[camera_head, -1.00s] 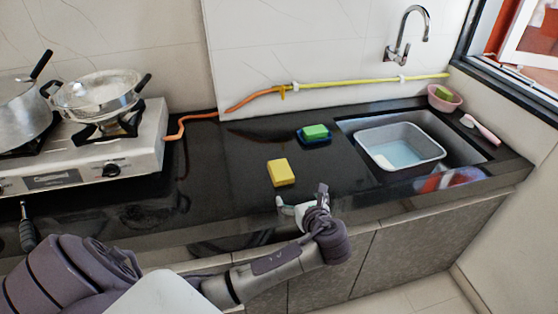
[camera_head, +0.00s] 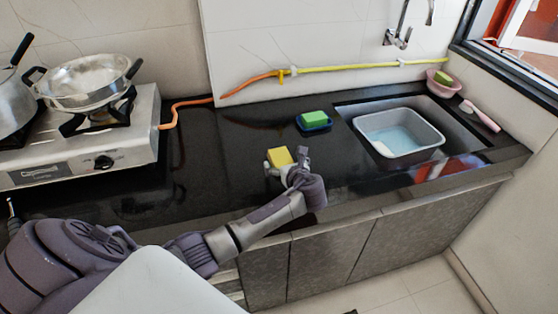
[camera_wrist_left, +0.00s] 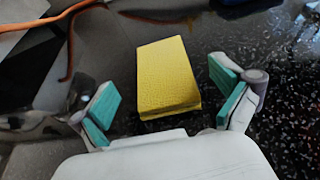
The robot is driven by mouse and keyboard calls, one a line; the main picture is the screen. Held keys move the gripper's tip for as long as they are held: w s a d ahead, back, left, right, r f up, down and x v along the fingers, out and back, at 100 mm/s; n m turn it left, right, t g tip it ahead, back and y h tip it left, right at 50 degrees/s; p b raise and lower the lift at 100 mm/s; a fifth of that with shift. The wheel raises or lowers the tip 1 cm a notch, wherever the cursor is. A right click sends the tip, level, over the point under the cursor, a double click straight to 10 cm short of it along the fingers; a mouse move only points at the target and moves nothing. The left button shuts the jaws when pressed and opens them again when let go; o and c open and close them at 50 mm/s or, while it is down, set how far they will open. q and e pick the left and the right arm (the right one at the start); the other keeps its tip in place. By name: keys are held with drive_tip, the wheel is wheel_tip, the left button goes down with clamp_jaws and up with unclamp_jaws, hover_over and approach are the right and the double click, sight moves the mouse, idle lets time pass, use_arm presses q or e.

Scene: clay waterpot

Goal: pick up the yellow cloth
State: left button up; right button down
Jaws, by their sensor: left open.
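The yellow cloth (camera_head: 279,156) is a folded, block-like yellow piece lying on the black counter, with its near part hidden by my left gripper in the head view. My left gripper (camera_head: 283,168) is at the near side of the cloth. In the left wrist view, the yellow cloth (camera_wrist_left: 168,76) lies just ahead and between the two teal-padded fingers of my left gripper (camera_wrist_left: 168,108). The fingers are open, with a gap on both sides of the cloth. My right gripper is not in view.
A green sponge (camera_head: 314,116) on a blue dish sits behind and right of the cloth. A sink with a grey basin (camera_head: 400,147) is at the right. A gas stove (camera_head: 130,148) with pans is at the left. Clear counter lies between stove and cloth.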

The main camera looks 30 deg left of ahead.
sight(280, 158)
use_arm(q)
drive_tip(key=x, duration=0.3)
drive_tip(key=shift+a, duration=0.15)
drive_tip(key=c, duration=1.1)
drive_tip(key=shift+c, duration=0.2)
